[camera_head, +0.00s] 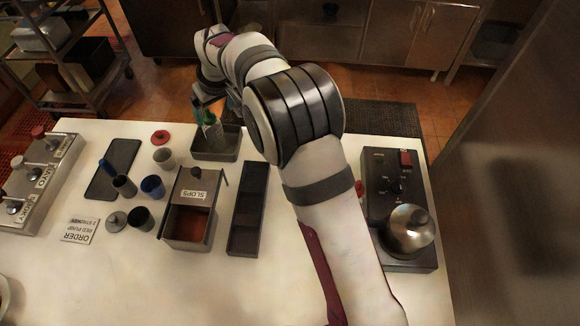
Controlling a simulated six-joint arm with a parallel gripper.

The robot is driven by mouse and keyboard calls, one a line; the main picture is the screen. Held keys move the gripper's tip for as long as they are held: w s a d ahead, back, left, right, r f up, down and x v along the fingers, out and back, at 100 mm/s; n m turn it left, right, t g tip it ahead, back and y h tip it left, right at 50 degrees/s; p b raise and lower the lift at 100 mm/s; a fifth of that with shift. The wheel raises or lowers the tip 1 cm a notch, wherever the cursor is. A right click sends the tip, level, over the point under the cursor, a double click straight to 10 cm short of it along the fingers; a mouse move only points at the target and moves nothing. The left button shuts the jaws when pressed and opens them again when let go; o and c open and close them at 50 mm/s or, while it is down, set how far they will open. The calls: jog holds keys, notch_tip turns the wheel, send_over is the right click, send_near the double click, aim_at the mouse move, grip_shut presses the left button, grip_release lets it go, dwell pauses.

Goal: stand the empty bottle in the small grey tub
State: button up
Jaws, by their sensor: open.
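The small grey tub (213,156) stands at the far edge of the white table. A pale bottle with green on it (213,130) shows at the tub, over its opening, and looks roughly upright. I cannot tell whether its base touches the tub floor. My gripper (207,103) is at the bottle's top, above the tub's far left part. Its jaws are open, but their small, dark fingers are hard to make out against the bottle and tub.
A SLOPS box (190,242), a long dark tray (247,215), several cups (152,187) and a dark flat pad (113,168) stand nearer. A red lid (160,137) lies left of the tub.

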jog(key=s+d+r+m+g+h, duration=0.1)
jog(key=s+d+r+m, duration=0.25)
jog(key=s+d, duration=0.4)
jog(key=s+d+r+m, duration=0.3)
jog(key=s+d+r, duration=0.2)
jog(key=d, duration=0.6)
jog(key=s+d+f+m+g, duration=0.1)
jog(key=s+d+m, duration=0.3)
jog(key=s, duration=0.7)
jog(key=s+d+f+m+g, duration=0.1)
jog(key=s+d+m, duration=0.3)
jog(key=s, duration=0.7)
jog(key=shift+s+d+f, duration=0.3)
jog(key=shift+s+d, duration=0.05)
jog(key=shift+d, duration=0.5)
